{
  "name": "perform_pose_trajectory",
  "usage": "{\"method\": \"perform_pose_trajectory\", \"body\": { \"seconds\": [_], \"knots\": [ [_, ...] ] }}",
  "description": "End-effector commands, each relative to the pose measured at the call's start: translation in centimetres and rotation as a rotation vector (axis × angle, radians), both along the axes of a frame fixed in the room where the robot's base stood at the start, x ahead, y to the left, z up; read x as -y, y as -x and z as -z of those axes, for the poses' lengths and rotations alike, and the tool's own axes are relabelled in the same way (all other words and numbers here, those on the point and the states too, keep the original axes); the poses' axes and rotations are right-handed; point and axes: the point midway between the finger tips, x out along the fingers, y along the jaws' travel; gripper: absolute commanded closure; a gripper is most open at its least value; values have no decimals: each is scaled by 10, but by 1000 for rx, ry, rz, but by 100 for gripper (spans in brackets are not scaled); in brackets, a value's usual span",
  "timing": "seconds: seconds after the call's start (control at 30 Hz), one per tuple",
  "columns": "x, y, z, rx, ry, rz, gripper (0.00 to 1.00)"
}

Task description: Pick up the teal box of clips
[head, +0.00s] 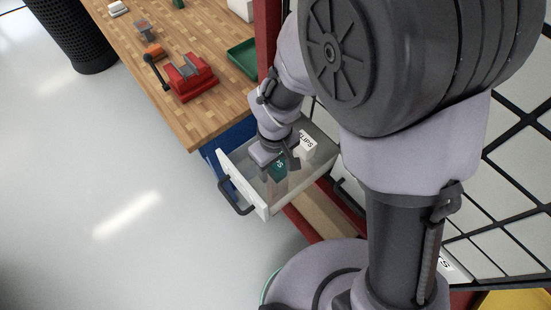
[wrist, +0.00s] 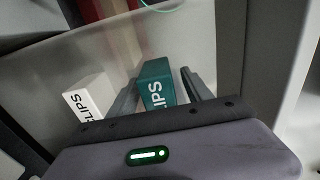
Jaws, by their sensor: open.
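The teal box of clips (wrist: 157,86) stands in an open white drawer (head: 242,187), with white lettering on it. In the wrist view it lies between the two fingers of my gripper (wrist: 160,92). The fingers are apart, one on each side of the box, and I cannot tell whether either touches it. In the head view the box (head: 279,168) is partly hidden by my gripper (head: 282,164), which reaches down into the drawer. A white box of clips (wrist: 88,97) stands to the left of the teal box in the wrist view.
The drawer's walls surround my gripper closely. A wooden workbench (head: 205,122) stands beside the drawer, with a red vise (head: 190,78) and a green tray (head: 243,57). A black handle (head: 236,203) sits on the drawer front. The floor (head: 90,180) at left is clear.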

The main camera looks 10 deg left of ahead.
Motion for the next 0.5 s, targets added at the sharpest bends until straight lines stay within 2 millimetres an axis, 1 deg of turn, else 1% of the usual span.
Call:
{"method": "perform_pose_trajectory", "body": {
  "seconds": [0.03, 0.17, 0.2, 0.27, 0.3, 0.33, 0.5],
  "knots": [
    [0, 0, 0, 0, 0, 0, 46],
    [0, 0, 0, 0, 0, 0, 71],
    [0, 0, -1, 0, 0, 0, 79],
    [0, 0, -1, 0, 0, 0, 91],
    [0, 0, -1, 0, 0, 0, 99],
    [0, 0, -1, 0, 0, 0, 100],
    [0, 0, -1, 0, 0, 0, 100]
  ]
}}
